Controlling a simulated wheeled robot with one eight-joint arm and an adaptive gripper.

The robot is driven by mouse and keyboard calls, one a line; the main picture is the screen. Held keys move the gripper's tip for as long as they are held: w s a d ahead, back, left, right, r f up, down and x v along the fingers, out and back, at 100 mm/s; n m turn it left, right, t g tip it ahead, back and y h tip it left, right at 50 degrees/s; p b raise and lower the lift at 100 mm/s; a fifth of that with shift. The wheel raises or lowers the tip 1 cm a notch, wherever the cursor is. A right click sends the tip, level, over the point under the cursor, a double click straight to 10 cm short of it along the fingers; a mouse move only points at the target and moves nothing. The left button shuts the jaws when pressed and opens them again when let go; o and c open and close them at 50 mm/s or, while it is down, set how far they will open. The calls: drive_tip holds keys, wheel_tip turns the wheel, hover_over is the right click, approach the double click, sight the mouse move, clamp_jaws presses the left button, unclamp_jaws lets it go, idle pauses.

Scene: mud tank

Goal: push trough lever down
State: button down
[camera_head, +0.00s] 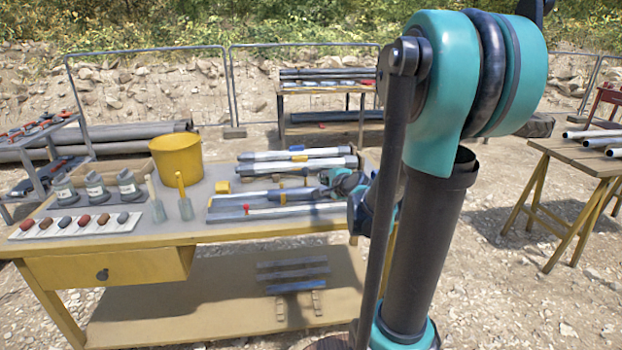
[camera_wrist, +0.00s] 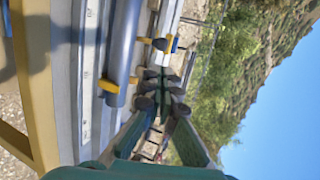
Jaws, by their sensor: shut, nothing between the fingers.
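Metal troughs and pipes (camera_head: 295,167) lie on the right part of a yellow workbench, with small blue, yellow and red fittings. I cannot tell for certain which fitting is the trough lever. In the wrist view, a blue-grey pipe (camera_wrist: 121,45) runs along the bench, with a yellow-tipped fitting (camera_wrist: 109,86) at its end. Another yellow-and-blue fitting (camera_wrist: 167,43) sits just beyond my gripper. My gripper (camera_wrist: 163,85) is shut and empty, close to these fittings; contact cannot be told. In the head view it is small and partly hidden by my arm, over the troughs.
A yellow bucket (camera_head: 176,158), grey bottles (camera_head: 97,187), two trowels (camera_head: 184,207) and a white sample strip (camera_head: 75,225) stand left on the bench (camera_head: 115,268). A pipe trestle (camera_head: 578,148) is at right. Gravel ground between is open.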

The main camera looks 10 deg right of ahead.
sight(307, 171)
drive_tip(key=shift+w, duration=0.1)
idle(0.3)
drive_tip(key=x, duration=1.4)
drive_tip(key=shift+d, duration=0.1)
drive_tip(key=shift+w+r, duration=0.1)
drive_tip(key=shift+w+r+g, duration=0.1)
drive_tip(key=shift+w+g, duration=0.05)
drive_tip(key=shift+g, duration=0.15)
